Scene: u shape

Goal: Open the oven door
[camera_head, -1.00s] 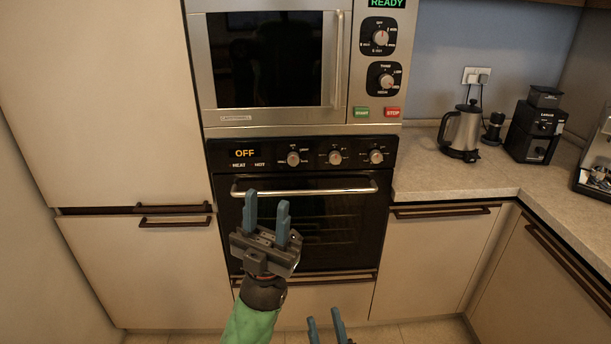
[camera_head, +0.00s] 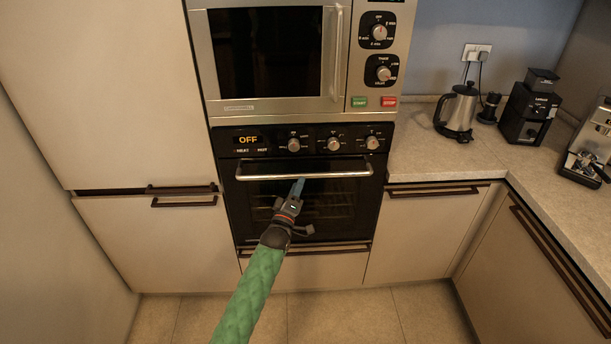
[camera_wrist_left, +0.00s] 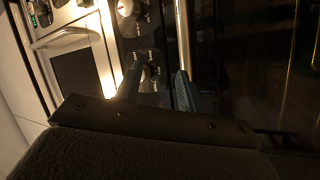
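The black oven (camera_head: 335,205) is built in below the microwave, and its door is shut. Its silver bar handle (camera_head: 250,177) runs across the top of the door. In the left wrist view the handle (camera_wrist_left: 182,35) runs up from the right finger. My left gripper (camera_head: 299,184) is at the middle of the handle, its blue fingertips overlapping the bar. In the left wrist view my left gripper (camera_wrist_left: 158,88) has its fingers apart. I cannot tell whether the bar lies between them or touches one. My right gripper is out of view.
The microwave (camera_head: 265,55) is above the oven, and the oven's knobs (camera_head: 333,144) are just above the handle. A kettle (camera_head: 457,112) and a coffee grinder (camera_head: 529,108) stand on the right counter (camera_head: 440,160). The floor (camera_head: 340,315) before the oven is clear.

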